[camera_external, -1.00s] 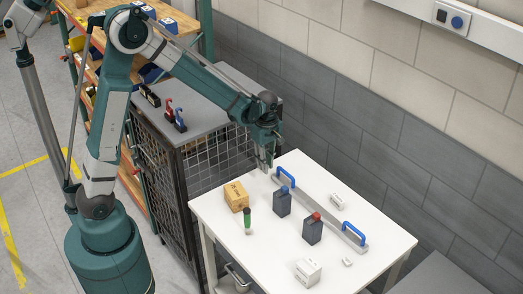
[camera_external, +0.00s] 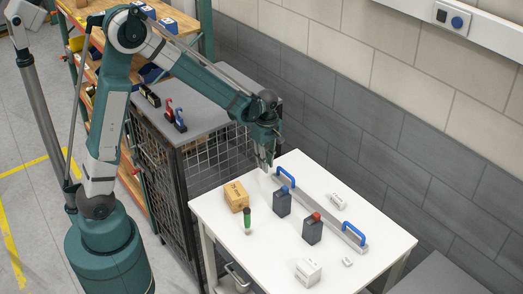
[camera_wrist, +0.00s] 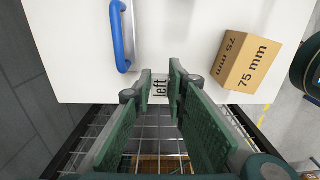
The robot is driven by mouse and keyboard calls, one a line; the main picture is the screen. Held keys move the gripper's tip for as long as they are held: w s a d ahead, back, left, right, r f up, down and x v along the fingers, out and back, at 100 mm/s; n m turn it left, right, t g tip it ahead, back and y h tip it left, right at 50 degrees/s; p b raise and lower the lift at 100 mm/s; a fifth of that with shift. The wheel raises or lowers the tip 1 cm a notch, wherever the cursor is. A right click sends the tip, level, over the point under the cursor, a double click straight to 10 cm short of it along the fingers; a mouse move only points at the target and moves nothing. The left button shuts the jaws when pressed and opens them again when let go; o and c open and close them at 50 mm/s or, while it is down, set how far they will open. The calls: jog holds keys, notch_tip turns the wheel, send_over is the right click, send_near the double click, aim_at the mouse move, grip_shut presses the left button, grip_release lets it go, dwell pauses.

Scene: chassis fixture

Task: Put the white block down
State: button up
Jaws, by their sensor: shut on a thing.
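My gripper (camera_external: 266,167) is at the far left corner of the white table, by the end of the long grey bar. In the wrist view, my gripper (camera_wrist: 160,77) is shut on a small white block (camera_wrist: 160,88) marked "left". The block sits between the fingertips, over or near the table's edge. I cannot tell whether it touches the table. Another white block (camera_external: 337,202) lies behind the bar. A larger white block (camera_external: 307,271) and a small white piece (camera_external: 347,261) are near the front right.
The white table (camera_external: 275,262) holds a grey bar with blue handles (camera_external: 285,178), a "75 mm" cardboard box (camera_external: 236,196), a green cylinder (camera_external: 248,221) and two dark bottles (camera_external: 282,202). A wire-mesh cage (camera_external: 215,150) stands beside the table.

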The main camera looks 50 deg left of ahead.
jog(key=shift+r, duration=0.15)
notch_tip(320, 180, up, 29)
jog(key=w+a+p, duration=0.2)
jog(key=w+a, duration=0.2)
jog(key=a, duration=0.7)
jog(key=w+a+p, duration=0.2)
jog(key=w+a, duration=0.3)
jog(key=a, duration=0.7)
jog(key=w+a+p, duration=0.2)
jog(key=w+a, duration=0.2)
jog(key=a, duration=0.7)
jog(key=shift+f, duration=2.5)
jog(key=shift+f, duration=3.15)
